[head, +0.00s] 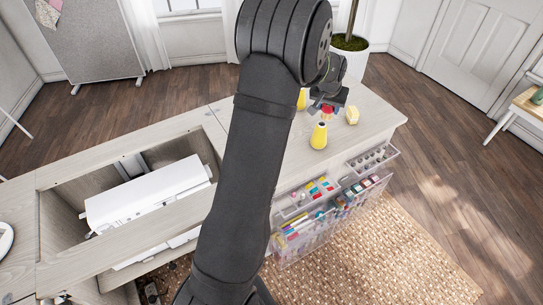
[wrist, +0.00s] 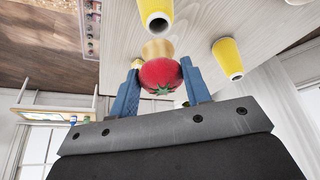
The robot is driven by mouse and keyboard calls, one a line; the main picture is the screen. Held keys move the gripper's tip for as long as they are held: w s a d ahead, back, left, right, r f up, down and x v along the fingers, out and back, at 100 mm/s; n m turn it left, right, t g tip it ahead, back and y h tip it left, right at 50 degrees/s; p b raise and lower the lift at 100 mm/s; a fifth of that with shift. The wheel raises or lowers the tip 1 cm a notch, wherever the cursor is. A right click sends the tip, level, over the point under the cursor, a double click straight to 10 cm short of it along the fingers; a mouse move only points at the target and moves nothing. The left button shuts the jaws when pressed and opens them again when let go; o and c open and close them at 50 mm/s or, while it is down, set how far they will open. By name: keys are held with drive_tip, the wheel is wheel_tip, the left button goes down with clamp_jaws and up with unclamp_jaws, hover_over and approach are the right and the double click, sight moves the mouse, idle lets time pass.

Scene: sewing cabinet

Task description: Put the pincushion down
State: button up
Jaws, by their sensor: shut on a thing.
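The pincushion is a red tomato shape with a green leafy top (wrist: 160,76). It sits between the two blue fingers of my gripper (wrist: 160,88) in the wrist view, and the gripper is shut on it. In the head view my gripper (head: 327,107) is over the right part of the pale wooden cabinet top (head: 374,116), with the red pincushion (head: 327,111) low between its fingers. I cannot tell whether the pincushion touches the top. My arm covers part of the cabinet.
Yellow cones stand near the pincushion, one in front (head: 318,136) and one partly behind my arm (head: 301,99). A yellow block (head: 352,115) lies just right. Clear organizers (head: 320,200) hang on the front. A white machine (head: 145,193) sits in the left recess. The top's right end is bare.

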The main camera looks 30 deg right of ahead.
drive_tip(key=s+a+f, duration=0.1)
drive_tip(key=s+a, duration=0.3)
drive_tip(key=a, duration=0.4)
drive_tip(key=s+a, duration=0.3)
drive_tip(key=a, duration=0.5)
drive_tip(key=w+a+f, duration=0.1)
drive_tip(key=w+f, duration=0.1)
drive_tip(key=w, duration=0.1)
drive_tip(key=w+a+f, duration=0.1)
drive_tip(key=w+f, duration=0.1)
drive_tip(key=w, duration=0.1)
drive_tip(key=w+a+f, duration=0.2)
drive_tip(key=w+f, duration=0.1)
drive_tip(key=w, duration=0.1)
drive_tip(key=shift+w+f, duration=0.15)
drive_tip(key=shift+f, duration=1.9)
drive_tip(key=shift+f, duration=0.1)
drive_tip(key=o, duration=1)
drive_tip(key=shift+a+r, duration=0.1)
drive_tip(key=shift+r, duration=0.2)
drive_tip(key=v, duration=1.1)
drive_tip(key=shift+r, duration=0.3)
